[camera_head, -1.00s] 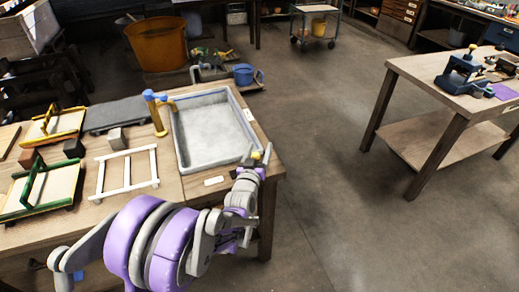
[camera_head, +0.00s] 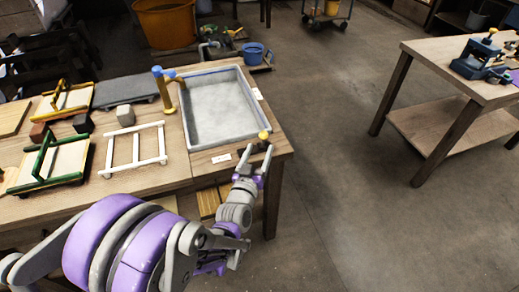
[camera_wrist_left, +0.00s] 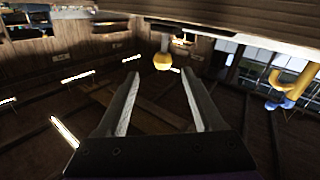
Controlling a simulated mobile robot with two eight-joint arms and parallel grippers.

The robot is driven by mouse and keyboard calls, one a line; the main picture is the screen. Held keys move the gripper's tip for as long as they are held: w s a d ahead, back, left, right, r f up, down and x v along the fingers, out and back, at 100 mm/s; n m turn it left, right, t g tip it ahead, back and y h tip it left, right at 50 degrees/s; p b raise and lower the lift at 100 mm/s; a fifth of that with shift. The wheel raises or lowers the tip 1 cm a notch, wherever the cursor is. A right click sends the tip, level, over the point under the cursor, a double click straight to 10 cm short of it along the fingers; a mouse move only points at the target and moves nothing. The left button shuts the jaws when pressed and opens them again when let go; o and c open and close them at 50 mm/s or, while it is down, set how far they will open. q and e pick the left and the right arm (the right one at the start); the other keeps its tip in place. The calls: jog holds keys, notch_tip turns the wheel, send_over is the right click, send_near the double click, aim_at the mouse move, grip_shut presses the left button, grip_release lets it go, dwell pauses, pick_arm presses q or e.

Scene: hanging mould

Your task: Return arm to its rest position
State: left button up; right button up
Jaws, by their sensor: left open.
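My left gripper (camera_head: 257,160) is at the near right corner of the wooden workbench (camera_head: 180,180), just on the near side of a small yellow knob (camera_head: 264,135). In the left wrist view my left gripper (camera_wrist_left: 158,85) has its two grey fingers spread apart with nothing between them. The yellow knob (camera_wrist_left: 162,61) shows beyond the fingertips, apart from them. My purple and grey left arm reaches in from the lower left of the head view. My right gripper is in neither view.
A grey tray (camera_head: 188,122) stands on the workbench, with a yellow post with a blue top (camera_head: 165,90) at its left. A white frame (camera_head: 135,162) and several wooden moulds lie further left. Open floor (camera_head: 340,190) separates the workbench from another table (camera_head: 425,55).

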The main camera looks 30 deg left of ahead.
pick_arm(q)
jog(key=shift+d, duration=0.1)
jog(key=s+d+f+m+g+h, duration=0.4)
jog(key=s+d+g+h, duration=0.15)
jog(key=s+d, duration=0.3)
jog(key=s+d+f+m+g, duration=0.1)
jog(key=s+d+f+g, duration=0.15)
jog(key=s, duration=0.45)
jog(key=s+d+f+g, duration=0.1)
jog(key=s+g, duration=0.3)
jog(key=s, duration=0.3)
notch_tip(320, 180, up, 16)
jog(key=w+p, duration=0.1)
jog(key=p, duration=1.3)
jog(key=shift+w+a, duration=0.15)
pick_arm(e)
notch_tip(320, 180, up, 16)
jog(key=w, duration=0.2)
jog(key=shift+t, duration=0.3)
pick_arm(q)
jog(key=shift+y, duration=0.25)
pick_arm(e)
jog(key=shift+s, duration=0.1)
